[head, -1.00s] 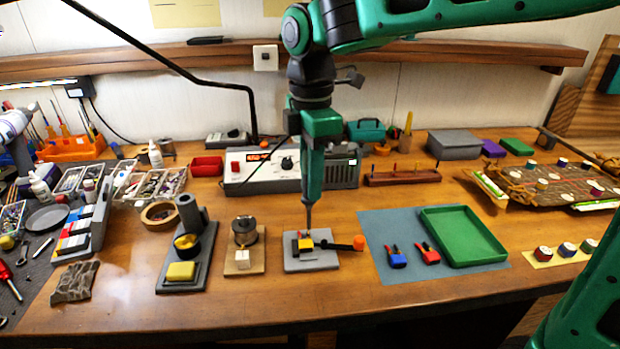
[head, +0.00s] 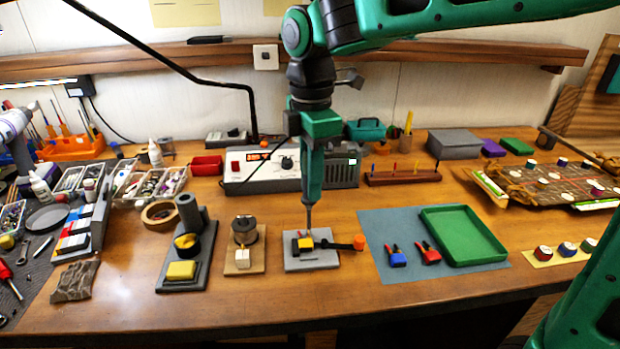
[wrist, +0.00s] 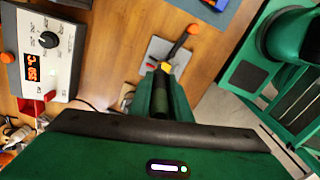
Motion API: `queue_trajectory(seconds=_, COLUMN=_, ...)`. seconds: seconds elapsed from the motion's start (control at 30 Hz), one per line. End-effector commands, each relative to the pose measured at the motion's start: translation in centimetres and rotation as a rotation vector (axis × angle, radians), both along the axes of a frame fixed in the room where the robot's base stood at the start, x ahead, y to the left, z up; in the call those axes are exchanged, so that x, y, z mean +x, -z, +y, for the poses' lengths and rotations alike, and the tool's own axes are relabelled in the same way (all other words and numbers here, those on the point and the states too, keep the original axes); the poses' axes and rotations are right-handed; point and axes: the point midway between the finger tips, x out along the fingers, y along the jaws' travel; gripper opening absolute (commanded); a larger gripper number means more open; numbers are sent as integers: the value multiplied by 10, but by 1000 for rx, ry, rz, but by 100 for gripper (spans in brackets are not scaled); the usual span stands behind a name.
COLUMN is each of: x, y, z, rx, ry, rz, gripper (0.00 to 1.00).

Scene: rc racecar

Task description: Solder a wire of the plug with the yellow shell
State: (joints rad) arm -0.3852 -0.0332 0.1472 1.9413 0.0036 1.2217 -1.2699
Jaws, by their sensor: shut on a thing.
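The plug with the yellow shell (head: 305,243) sits in a small grey fixture (head: 318,262) near the bench's front middle. The fixture has a black lever with an orange end (head: 359,242). My gripper (head: 311,190) is upright above it, shut on a soldering iron (head: 309,214) whose thin tip points down at the plug. I cannot tell whether the tip touches the wire. In the wrist view the iron's dark handle (wrist: 160,98) lies between my green fingers, with yellow (wrist: 166,67) showing just past it; the wire itself is too small to make out.
A soldering station (head: 262,177) stands behind the fixture. An iron stand with a yellow sponge (head: 181,270) and a solder spool (head: 245,230) are to the left. Blue and red plugs (head: 397,258) and a green tray (head: 462,236) lie on a mat to the right.

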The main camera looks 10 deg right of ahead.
Motion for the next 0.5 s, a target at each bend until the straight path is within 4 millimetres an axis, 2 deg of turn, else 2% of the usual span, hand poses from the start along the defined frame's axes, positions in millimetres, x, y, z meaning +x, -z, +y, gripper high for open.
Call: queue_trajectory(seconds=0.5, x=0, y=4, z=0, rx=0, ry=0, rz=0, gripper=0)
